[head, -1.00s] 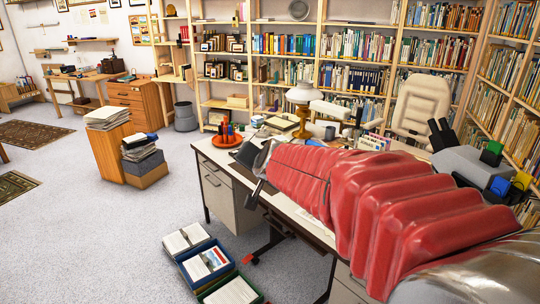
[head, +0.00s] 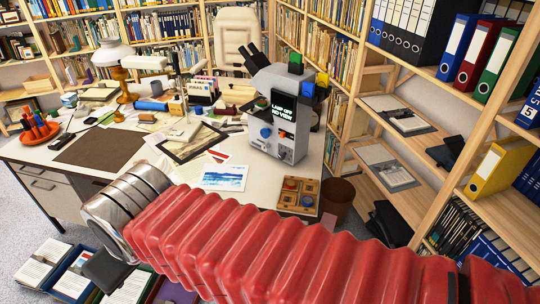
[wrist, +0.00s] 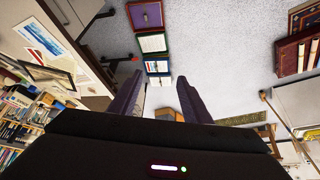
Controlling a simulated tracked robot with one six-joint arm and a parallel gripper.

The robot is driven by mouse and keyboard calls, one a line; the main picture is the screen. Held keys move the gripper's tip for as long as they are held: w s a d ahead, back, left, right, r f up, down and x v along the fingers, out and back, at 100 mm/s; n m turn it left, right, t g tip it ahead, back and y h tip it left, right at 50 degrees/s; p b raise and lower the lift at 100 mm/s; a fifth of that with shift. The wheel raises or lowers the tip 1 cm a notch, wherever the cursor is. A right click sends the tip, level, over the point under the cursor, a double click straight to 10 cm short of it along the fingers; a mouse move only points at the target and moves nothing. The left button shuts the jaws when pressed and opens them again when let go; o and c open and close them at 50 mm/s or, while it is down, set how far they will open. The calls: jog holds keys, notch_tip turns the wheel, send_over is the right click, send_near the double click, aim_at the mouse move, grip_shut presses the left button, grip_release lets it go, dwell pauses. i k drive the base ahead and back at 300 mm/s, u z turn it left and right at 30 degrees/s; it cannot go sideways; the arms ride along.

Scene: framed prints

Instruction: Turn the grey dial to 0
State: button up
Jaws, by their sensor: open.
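A grey microscope-like device (head: 278,112) stands on the desk's right part in the head view. Its dark screen (head: 283,112) reads "LAMP OFF NO VIEW". A blue knob (head: 265,132) sits on its front, with small controls low on the body. I cannot make out which is the grey dial, nor its setting. My gripper (wrist: 158,100) is open and empty in the wrist view, with floor between its fingers. In the head view its dark end (head: 107,268) hangs off the desk's front edge, well left of the device.
A wooden tray of coloured pieces (head: 298,194) lies in front of the device. A landscape print (head: 224,177) and a dark frame (head: 193,141) lie left of it. A lamp (head: 118,62) stands farther back. Shelves (head: 440,100) close off the right. Document boxes (head: 75,275) stand on the floor.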

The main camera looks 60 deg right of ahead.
aim_at(281, 156)
jog(key=z, duration=0.55)
jog(key=k, duration=1.35)
jog(key=z, duration=0.55)
jog(key=i, duration=1.15)
jog(key=u, duration=0.65)
jog(key=i, duration=0.5)
jog(key=u, duration=0.4)
